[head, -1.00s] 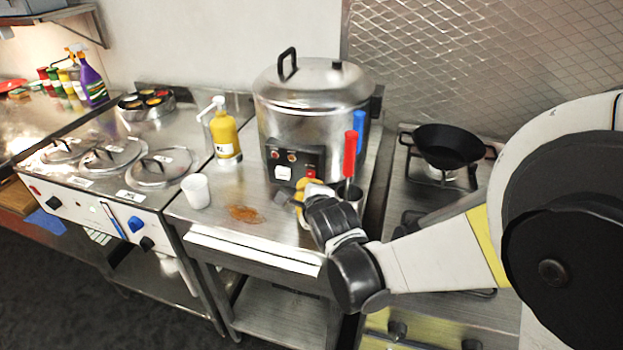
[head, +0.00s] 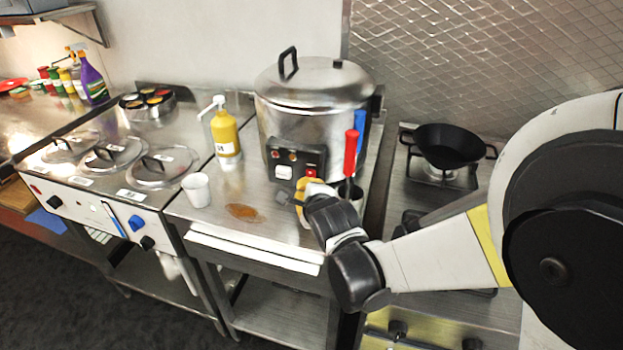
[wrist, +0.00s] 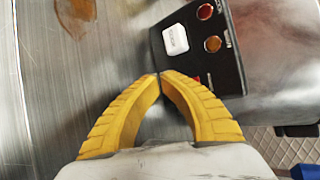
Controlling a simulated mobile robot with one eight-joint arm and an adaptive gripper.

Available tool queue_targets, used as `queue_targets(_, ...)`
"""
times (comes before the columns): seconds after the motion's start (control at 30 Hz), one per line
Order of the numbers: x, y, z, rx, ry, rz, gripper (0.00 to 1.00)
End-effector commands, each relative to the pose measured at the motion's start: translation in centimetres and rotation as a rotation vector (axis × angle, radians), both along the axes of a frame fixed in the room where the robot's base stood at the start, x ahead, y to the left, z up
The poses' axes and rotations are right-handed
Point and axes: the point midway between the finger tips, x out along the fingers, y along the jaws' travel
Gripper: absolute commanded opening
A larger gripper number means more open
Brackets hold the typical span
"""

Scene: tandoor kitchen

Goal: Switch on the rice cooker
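The rice cooker (head: 310,125) is a large steel pot with a domed lid, standing on a steel table. Its black front panel (head: 318,157) has a white square switch (head: 283,172), a red switch (head: 311,171) and small round lights. The wrist view shows the panel (wrist: 226,62), its white switch (wrist: 175,40) and a red bit (wrist: 196,79) partly hidden behind a finger. My gripper (head: 301,195) is just in front of the panel's lower edge. Its yellow fingers (wrist: 160,76) meet at the tips with nothing seen between them. I cannot tell whether they touch the panel.
A red-handled tool (head: 351,152) and a blue-handled one stand in a holder right of my gripper. A yellow pump bottle (head: 225,138), a white cup (head: 196,189) and a brown spill (head: 242,211) are left. A black wok (head: 447,147) sits on the right stove.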

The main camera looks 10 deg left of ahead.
Motion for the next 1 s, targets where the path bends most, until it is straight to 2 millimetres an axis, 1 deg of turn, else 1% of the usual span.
queue_targets(0.27,0.8,-0.1,-0.1,0.000,0.000,0.000,0.00)
queue_targets(1.0,1.3,-0.1,-0.2,0.001,0.000,0.000,0.00)
